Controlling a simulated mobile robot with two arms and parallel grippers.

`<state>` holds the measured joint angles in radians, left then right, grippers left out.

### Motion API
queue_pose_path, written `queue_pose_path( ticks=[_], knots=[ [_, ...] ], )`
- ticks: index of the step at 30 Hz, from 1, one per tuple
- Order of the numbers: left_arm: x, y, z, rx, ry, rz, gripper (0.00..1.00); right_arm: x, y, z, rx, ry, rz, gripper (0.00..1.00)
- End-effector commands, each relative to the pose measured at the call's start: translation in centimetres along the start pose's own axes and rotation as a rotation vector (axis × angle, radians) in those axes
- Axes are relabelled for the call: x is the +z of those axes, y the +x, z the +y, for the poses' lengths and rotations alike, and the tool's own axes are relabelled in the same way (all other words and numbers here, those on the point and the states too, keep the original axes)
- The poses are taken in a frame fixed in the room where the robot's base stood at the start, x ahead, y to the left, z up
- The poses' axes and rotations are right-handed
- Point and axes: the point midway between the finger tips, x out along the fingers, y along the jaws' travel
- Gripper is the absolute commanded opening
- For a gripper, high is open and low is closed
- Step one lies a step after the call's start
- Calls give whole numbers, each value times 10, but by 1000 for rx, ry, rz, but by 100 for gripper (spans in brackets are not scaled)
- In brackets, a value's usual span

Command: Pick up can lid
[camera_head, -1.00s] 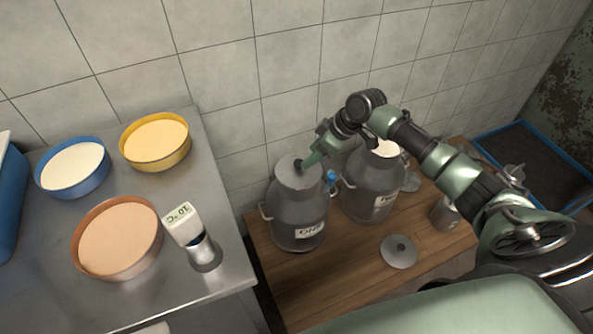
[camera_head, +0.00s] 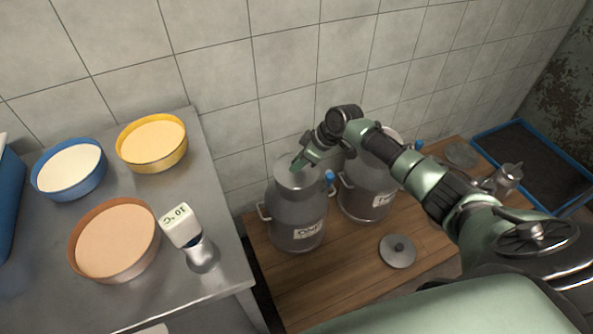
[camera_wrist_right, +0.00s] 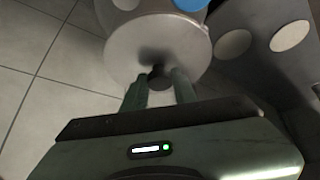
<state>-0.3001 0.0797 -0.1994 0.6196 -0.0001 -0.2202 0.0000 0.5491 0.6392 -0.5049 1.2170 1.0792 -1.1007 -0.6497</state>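The can lid (camera_head: 291,178) is a grey disc with a small dark knob, sitting on top of the left milk can (camera_head: 297,215). My right gripper (camera_head: 299,164) is over this lid. In the right wrist view, the lid (camera_wrist_right: 190,45) shows from above, and the fingers of my right gripper (camera_wrist_right: 159,84) are apart, one on each side of the knob (camera_wrist_right: 157,77). Small gaps seem to show beside the knob; I see no firm grip. My left gripper is not in view.
A second milk can (camera_head: 365,190) stands just right, partly under my arm. Another round lid (camera_head: 397,251) lies on the wooden bench (camera_head: 340,275). The metal counter (camera_head: 40,290) at left holds coloured bowls and a thermometer device (camera_head: 185,225). A tiled wall is behind.

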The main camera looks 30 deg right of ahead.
Motion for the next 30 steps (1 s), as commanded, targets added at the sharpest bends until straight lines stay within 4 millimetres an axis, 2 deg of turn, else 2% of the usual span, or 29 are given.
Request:
queue_pose_path(
  ticks=[11, 17, 23, 30],
  knots=[
    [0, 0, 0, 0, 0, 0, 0, -1, -2, 0, 1, 0, 1, 0],
    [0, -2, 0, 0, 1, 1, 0, -10, -17, 1, 3, -1, 3, 0],
    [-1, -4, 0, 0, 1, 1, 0, -31, -53, 2, 5, -4, 4, 0],
    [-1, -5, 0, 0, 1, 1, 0, -63, -109, 1, 5, -4, 5, 0]
  ],
)
